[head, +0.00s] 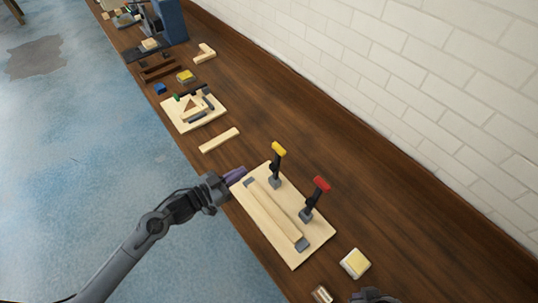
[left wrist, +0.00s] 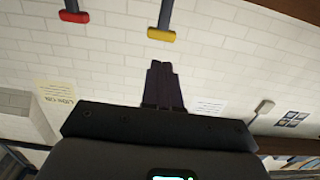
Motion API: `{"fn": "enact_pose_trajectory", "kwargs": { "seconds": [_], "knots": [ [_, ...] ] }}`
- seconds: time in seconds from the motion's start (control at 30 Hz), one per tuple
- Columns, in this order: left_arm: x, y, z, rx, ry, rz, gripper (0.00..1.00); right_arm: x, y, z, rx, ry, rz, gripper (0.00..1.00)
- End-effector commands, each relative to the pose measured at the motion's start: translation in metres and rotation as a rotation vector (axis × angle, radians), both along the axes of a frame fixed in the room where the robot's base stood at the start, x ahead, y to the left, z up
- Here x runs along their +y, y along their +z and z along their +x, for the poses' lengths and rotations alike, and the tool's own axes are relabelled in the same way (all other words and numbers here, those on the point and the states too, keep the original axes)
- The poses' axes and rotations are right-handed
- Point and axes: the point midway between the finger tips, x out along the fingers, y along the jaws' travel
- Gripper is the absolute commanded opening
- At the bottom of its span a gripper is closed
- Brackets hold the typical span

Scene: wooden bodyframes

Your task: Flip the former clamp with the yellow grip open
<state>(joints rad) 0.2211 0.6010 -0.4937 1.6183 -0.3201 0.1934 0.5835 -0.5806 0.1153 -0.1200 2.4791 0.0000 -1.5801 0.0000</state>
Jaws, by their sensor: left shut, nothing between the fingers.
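The clamp with the yellow grip (head: 278,150) stands on the far edge of a pale wooden former board (head: 292,257), its black lever upright. A second clamp with a red grip (head: 321,184) stands to its right, lever also upright. A wooden strip (head: 270,210) lies along the board. My left gripper (head: 238,174) is shut and empty at the board's left corner, apart from the yellow grip. In the left wrist view its closed fingers (left wrist: 163,75) point toward the wall, with the yellow grip (left wrist: 161,34) beyond them. A dark part of my right gripper (head: 372,295) shows at the bottom edge.
A loose wooden bar (head: 219,140) and another board with wooden parts (head: 194,112) lie farther along the brown bench. The bench between the clamps and the white brick wall (head: 430,90) is clear.

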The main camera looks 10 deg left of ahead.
Motion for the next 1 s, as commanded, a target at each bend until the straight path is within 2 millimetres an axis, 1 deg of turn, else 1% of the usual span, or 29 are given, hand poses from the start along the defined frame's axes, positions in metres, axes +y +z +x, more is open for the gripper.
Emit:
{"fn": "enact_pose_trajectory", "kwargs": {
  "seconds": [0.03,0.3,0.4,0.57,0.77,1.0],
  "knots": [
    [-0.006,0.003,0.007,-0.001,0.0,-0.002,0.0,0.0,0.003,0.0,0.0,0.001,-0.001,0.0],
    [-0.044,0.0,0.042,-0.001,-0.001,-0.002,0.0,-0.002,0.013,0.0,-0.001,0.004,-0.007,0.0],
    [-0.056,-0.001,0.054,-0.001,0.0,-0.001,0.0,-0.002,0.016,0.0,-0.001,0.005,-0.009,0.0],
    [-0.072,-0.003,0.07,0.001,0.0,-0.001,0.0,-0.002,0.021,0.0,-0.001,0.005,-0.009,0.0],
    [-0.083,-0.005,0.08,0.001,-0.001,-0.001,0.0,-0.002,0.024,0.0,-0.002,0.005,-0.008,0.0],
    [-0.086,-0.006,0.083,0.0,0.0,0.0,0.0,-0.001,0.024,0.0,-0.002,0.003,-0.004,0.0]
  ]
}}
